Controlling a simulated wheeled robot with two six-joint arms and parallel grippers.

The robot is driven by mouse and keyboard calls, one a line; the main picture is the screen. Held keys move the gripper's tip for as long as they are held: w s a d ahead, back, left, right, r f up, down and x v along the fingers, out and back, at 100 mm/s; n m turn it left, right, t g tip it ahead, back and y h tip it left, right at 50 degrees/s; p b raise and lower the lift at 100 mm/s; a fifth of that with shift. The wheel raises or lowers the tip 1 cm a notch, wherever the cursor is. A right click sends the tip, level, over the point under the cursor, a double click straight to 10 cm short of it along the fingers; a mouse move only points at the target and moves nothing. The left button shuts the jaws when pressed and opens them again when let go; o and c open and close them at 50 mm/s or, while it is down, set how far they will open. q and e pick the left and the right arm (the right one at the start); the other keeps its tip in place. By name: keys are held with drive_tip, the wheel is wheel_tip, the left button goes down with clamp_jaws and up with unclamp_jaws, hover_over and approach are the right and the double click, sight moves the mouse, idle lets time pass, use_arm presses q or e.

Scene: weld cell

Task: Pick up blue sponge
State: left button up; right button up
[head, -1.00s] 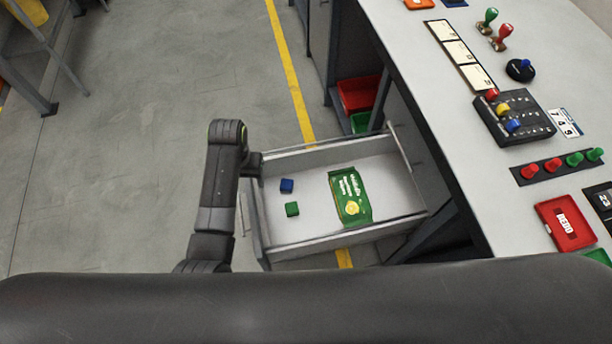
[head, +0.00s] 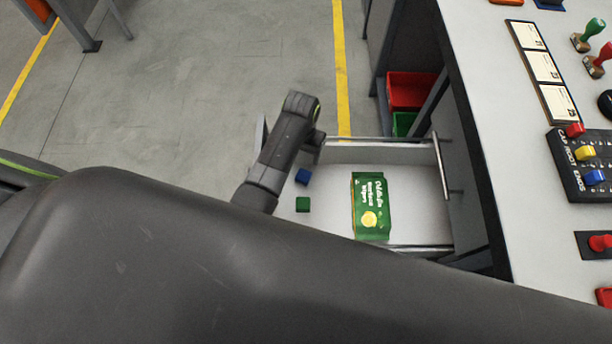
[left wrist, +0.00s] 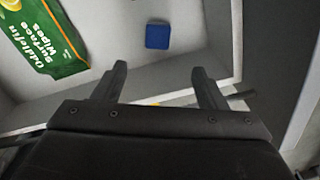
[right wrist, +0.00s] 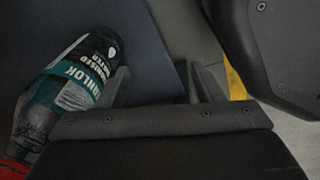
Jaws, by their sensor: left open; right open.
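The blue sponge (head: 303,176) is a small blue block lying on the floor of the open drawer (head: 410,156), near its left end. It also shows in the left wrist view (left wrist: 157,36), ahead of the fingertips and roughly centred between them.
A green block (head: 303,204) and a green wipes pack (head: 370,206) lie in the drawer near the sponge. The drawer walls surround them. A red bin (head: 410,90) sits under the workbench (head: 480,60) on the right. The floor at left is open.

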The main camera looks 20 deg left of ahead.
use_arm(q)
drive_tip(key=b, duration=0.2)
hover_over(304, 174)
drive_tip(key=f, duration=0.7)
drive_tip(key=shift+a+f, duration=0.2)
drive_tip(key=shift+f+b, duration=0.35)
drive_tip(key=shift+f, duration=0.65)
drive_tip(key=shift+d+f+b, duration=0.2)
drive_tip(key=shift+f+b, duration=0.3)
drive_tip(key=shift+f, duration=0.75)
drive_tip(key=shift+f+b, duration=0.3)
drive_tip(key=shift+f, duration=0.45)
use_arm(e)
drive_tip(key=shift+w+a+r, duration=0.15)
drive_tip(key=shift+w+r, duration=0.05)
drive_tip(key=shift+w, duration=0.65)
drive_tip(key=shift+w+a+r, duration=0.15)
drive_tip(key=shift+w+a, duration=0.05)
drive_tip(key=shift+w, duration=0.65)
drive_tip(key=shift+w+a+r, duration=0.15)
drive_tip(key=shift+w+r, duration=0.05)
drive_tip(key=shift+w, duration=0.65)
use_arm(q)
drive_tip(key=shift+c, duration=0.4)
drive_tip(key=c, duration=1.1)
drive_tip(key=shift+o, duration=0.2)
drive_tip(key=shift+r, duration=0.1)
